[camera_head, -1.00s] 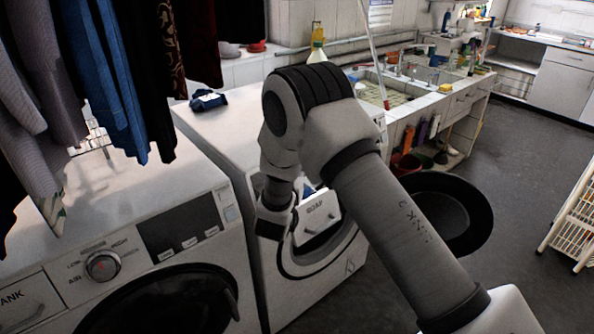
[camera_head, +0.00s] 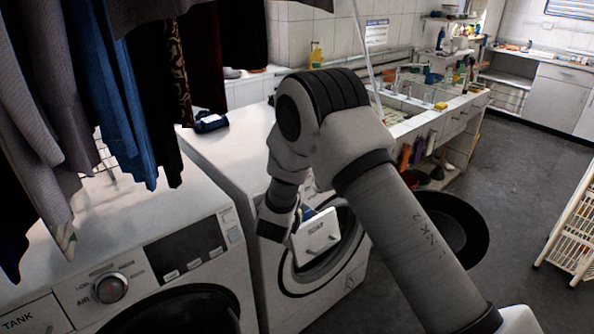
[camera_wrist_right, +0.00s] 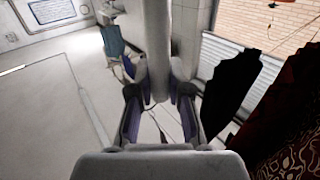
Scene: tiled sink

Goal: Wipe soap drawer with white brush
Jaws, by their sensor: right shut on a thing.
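The soap drawer (camera_head: 316,237) has a white front marked SOAP and stands out from the farther white washing machine (camera_head: 262,170). A bit of blue shows just behind its front. My right gripper (camera_head: 277,222) is just left of the drawer front in the head view. In the right wrist view, the right gripper (camera_wrist_right: 159,94) has its fingers closed on the pale handle of the white brush (camera_wrist_right: 157,50). The brush runs away from the camera. Its bristles are hidden, so I cannot tell whether they touch the drawer. My left gripper is not in view.
A second washing machine (camera_head: 150,250) stands at the near left. Clothes (camera_head: 110,90) hang above it. A dark blue item (camera_head: 210,121) lies on the farther machine. A sink counter (camera_head: 425,115), a black tub (camera_head: 455,232) and a white rack (camera_head: 575,225) are to the right.

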